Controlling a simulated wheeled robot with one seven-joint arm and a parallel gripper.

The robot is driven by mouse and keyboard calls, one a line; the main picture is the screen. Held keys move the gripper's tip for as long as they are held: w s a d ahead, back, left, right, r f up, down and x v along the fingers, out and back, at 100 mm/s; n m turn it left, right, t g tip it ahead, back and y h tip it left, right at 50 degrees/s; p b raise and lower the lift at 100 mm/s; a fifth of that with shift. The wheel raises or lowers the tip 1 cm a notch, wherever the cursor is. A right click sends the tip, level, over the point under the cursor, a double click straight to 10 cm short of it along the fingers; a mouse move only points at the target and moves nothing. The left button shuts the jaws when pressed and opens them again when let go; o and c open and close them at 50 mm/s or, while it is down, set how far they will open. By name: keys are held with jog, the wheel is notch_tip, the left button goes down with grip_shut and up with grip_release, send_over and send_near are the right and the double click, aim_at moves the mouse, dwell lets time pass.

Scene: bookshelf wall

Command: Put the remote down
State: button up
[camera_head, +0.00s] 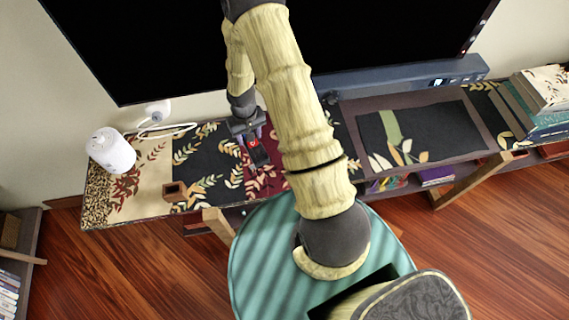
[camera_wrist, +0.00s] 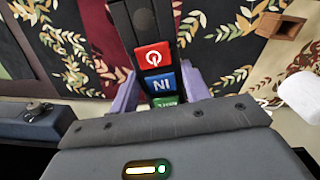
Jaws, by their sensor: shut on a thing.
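The remote (camera_wrist: 152,60) is dark with a red power button, a blue button and a green one, seen close up in the wrist view. My gripper (camera_wrist: 157,92) is shut on it, with a purple finger at each side. In the head view my gripper (camera_head: 248,132) is above the leaf-patterned console (camera_head: 200,150), and the remote (camera_head: 259,156) hangs below it, close over the dark and red part of the top. I cannot tell whether the remote touches the top. My arm hides part of the console to the right.
A large black television (camera_head: 180,45) and a long soundbar (camera_head: 400,77) stand behind the console top. A white cylinder (camera_head: 111,150), a white cable (camera_head: 168,130) and a small wooden box (camera_head: 175,190) are to the left. Books (camera_head: 540,100) are stacked at right.

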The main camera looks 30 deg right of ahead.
jog(key=shift+w+d+f+m+b, duration=0.1)
jog(key=shift+d+f+m+b, duration=0.2)
jog(key=shift+f+b, duration=0.3)
jog(key=s+d+f+m+b, duration=0.2)
jog(key=d+f+m+b, duration=0.9)
jog(key=b, duration=1.6)
jog(key=shift+d+f+m, duration=0.25)
jog(key=shift+d+m, duration=0.55)
jog(key=shift+d, duration=0.2)
jog(key=shift+s, duration=0.1)
notch_tip(320, 180, down, 6)
jog(key=shift+f, duration=0.1)
jog(key=shift+f+b, duration=0.35)
jog(key=shift+f, duration=1.55)
